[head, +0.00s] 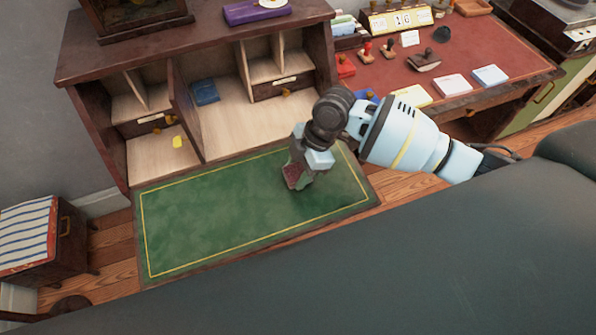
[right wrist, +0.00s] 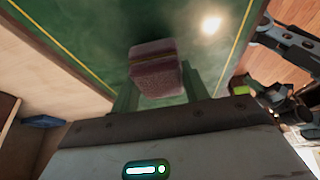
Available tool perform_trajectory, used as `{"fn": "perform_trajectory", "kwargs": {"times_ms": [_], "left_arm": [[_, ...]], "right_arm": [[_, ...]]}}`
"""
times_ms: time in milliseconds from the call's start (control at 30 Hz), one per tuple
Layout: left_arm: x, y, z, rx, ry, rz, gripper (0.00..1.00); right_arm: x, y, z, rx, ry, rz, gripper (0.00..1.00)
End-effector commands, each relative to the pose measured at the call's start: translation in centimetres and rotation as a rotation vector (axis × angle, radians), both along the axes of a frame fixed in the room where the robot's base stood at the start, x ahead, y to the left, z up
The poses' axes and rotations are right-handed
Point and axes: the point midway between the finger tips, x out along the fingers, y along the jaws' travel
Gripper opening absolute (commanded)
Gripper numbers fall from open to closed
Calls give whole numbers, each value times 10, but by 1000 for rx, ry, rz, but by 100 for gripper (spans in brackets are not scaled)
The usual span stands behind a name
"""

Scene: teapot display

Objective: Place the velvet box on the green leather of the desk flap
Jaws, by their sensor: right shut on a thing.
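The velvet box (head: 293,175) is small and dark red in the head view, held at the tip of my right gripper (head: 301,172). In the right wrist view the box (right wrist: 155,72) looks mauve, with a lid seam, between the two fingers. My right gripper is shut on it, over the right part of the green leather (head: 225,210) of the desk flap (head: 370,195). The leather has a gold border line and is otherwise bare. I cannot tell whether the box touches the leather.
Behind the flap are open desk compartments holding a blue box (head: 205,92) and a yellow item (head: 178,142). A red-topped table (head: 460,55) with stamps and cards stands to the right. A striped stool (head: 28,235) stands at the left. The left of the leather is free.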

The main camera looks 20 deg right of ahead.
Motion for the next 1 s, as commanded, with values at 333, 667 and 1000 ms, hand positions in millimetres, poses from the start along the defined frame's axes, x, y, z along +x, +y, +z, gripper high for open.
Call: {"fn": "perform_trajectory", "kwargs": {"times_ms": [333, 667, 1000], "left_arm": [[-1, -1, -1, -1, 2, 1, 0], [-2, -1, -2, -2, 5, 1, 0], [-1, -1, -1, -2, 2, 2, 0]], "right_arm": [[1, 0, -15, 0, -3, 0, 21], [0, 0, -18, 0, -3, 0, 60], [0, 0, -17, 0, -3, 0, 67]]}}
